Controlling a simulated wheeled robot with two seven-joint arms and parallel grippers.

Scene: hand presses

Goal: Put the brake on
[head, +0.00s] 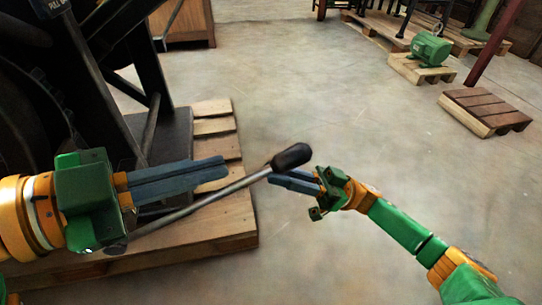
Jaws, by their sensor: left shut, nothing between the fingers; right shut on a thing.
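A metal lever (218,192) with a black knob (292,156) reaches out from the dark machine at the left, rising to the right over the pallet. My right gripper (275,178) is at the lever's upper end, shut on it just below the knob; the exact contact is small in view. My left gripper (224,170) is shut and empty, its long fingers pointing right, above and behind the lever's middle in the picture. The lever's lower end is partly hidden by my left gripper's body. No label names the lever as the brake.
The dark machine (105,75) stands on a wooden pallet (210,225) at the left. A green motor (428,48) sits on a small pallet at the back right. A brown slatted pallet (485,108) lies at the right. The concrete floor between is clear.

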